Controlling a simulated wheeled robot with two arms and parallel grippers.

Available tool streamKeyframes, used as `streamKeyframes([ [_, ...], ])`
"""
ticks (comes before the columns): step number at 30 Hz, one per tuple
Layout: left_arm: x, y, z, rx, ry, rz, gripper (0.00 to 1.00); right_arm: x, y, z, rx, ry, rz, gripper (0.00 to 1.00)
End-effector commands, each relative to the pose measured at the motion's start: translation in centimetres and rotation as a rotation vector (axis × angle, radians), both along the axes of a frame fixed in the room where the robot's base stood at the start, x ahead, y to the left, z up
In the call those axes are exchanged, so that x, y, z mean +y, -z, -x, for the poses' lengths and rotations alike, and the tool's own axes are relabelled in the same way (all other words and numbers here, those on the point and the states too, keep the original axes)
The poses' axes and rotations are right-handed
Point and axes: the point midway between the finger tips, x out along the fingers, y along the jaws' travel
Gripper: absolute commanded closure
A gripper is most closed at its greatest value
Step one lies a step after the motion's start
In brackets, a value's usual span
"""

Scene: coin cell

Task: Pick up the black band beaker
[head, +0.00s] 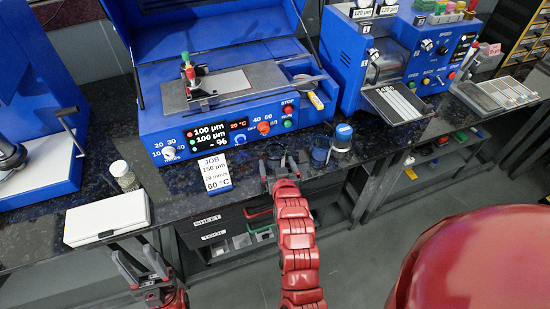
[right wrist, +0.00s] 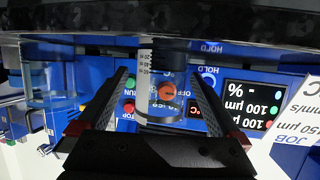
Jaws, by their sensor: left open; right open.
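The black band beaker (right wrist: 150,95) is a clear glass with a white graduated scale and a dark band. It stands upright on the dark bench, shown upside down in the right wrist view, and in the head view (head: 275,149). My right gripper (head: 278,164) is open at its front side; in the right wrist view its fingers (right wrist: 160,85) lie on either side of the beaker with gaps. I cannot tell how deep the glass sits between them. My left gripper (head: 143,268) is open and empty, low in front of the bench.
The blue coating machine (head: 225,115) is close behind. A job card (head: 215,173) stands left of the beaker; a white box (head: 106,218) lies further left.

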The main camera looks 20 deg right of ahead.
Motion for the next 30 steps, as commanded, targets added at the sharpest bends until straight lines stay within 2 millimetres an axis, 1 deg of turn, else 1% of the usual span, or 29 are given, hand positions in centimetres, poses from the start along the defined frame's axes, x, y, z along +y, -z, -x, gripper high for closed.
streamKeyframes([
  [4,0.0,-0.6,0.0,0.000,0.000,0.000,0.50,-0.1,0.3,-1.1,0.004,0.000,-0.001,0.00],
  [9,0.0,-1.4,0.0,0.000,0.000,0.000,0.50,-0.3,0.8,-3.2,0.001,0.000,0.000,0.00],
  [12,0.0,-1.5,0.0,0.000,0.000,0.000,0.50,-0.4,1.4,-4.1,0.005,0.000,0.000,0.00],
  [16,0.0,-1.6,0.0,0.000,0.000,0.000,0.50,-0.5,1.6,-4.8,0.003,0.000,0.000,0.00],
  [23,0.0,-1.6,0.0,0.000,0.000,0.000,0.50,-0.5,1.7,-4.9,0.001,0.000,0.000,0.00],
  [24,0.0,-1.6,0.0,0.000,0.000,0.000,0.50,-0.5,1.7,-4.9,0.001,0.000,0.000,0.04],
  [26,0.0,-1.6,0.0,0.000,0.000,0.000,0.50,-0.5,1.7,-4.9,0.001,0.000,0.000,0.14],
  [30,0.0,-1.6,0.0,0.000,0.000,0.000,0.50,-0.5,1.7,-4.8,0.001,0.000,0.000,0.40],
])
